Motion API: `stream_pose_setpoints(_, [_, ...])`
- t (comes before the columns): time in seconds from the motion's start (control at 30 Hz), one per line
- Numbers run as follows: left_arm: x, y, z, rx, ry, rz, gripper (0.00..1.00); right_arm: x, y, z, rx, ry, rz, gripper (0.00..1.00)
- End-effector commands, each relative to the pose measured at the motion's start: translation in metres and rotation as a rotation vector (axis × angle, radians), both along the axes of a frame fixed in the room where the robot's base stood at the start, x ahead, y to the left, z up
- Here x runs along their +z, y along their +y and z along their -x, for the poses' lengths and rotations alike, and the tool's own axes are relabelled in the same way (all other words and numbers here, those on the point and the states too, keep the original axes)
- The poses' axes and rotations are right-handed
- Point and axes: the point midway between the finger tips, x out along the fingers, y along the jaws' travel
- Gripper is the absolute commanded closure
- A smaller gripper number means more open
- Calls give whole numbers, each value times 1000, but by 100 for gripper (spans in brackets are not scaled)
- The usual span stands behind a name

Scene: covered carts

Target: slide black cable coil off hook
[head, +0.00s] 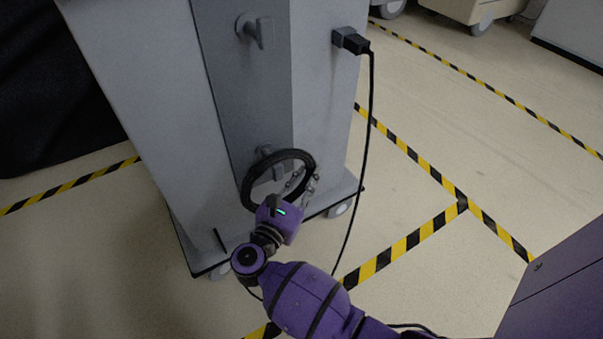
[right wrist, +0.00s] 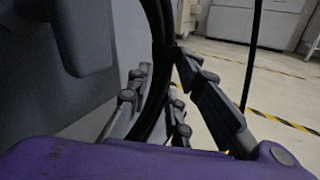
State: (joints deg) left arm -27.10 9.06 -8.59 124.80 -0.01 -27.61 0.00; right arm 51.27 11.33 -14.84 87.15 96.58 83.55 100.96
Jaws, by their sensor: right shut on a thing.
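The black cable coil (head: 248,185) is a ring at the lower hook (head: 265,153) on the grey cart's (head: 328,100) narrow face. Its top passes around the hook; whether it bears on the hook is hard to tell. My right gripper (head: 300,183) is shut on the right side of the coil. In the right wrist view the coil (right wrist: 158,60) runs down between the fingers (right wrist: 165,105), with the grey hook close on the left. My left gripper is not in view.
An upper hook (head: 258,30) on the cart is empty. A black plug (head: 350,40) sits in the cart's side, and its cord (head: 371,110) hangs down to the right of my gripper. Open floor with striped tape (head: 420,235) lies to the right.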

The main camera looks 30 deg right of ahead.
Motion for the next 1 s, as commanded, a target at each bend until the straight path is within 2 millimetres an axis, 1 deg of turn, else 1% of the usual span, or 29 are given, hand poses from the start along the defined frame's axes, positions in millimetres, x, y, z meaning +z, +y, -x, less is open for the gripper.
stream_pose_setpoints(1.0, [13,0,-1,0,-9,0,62,1,-2,60,1,-2,0,100])
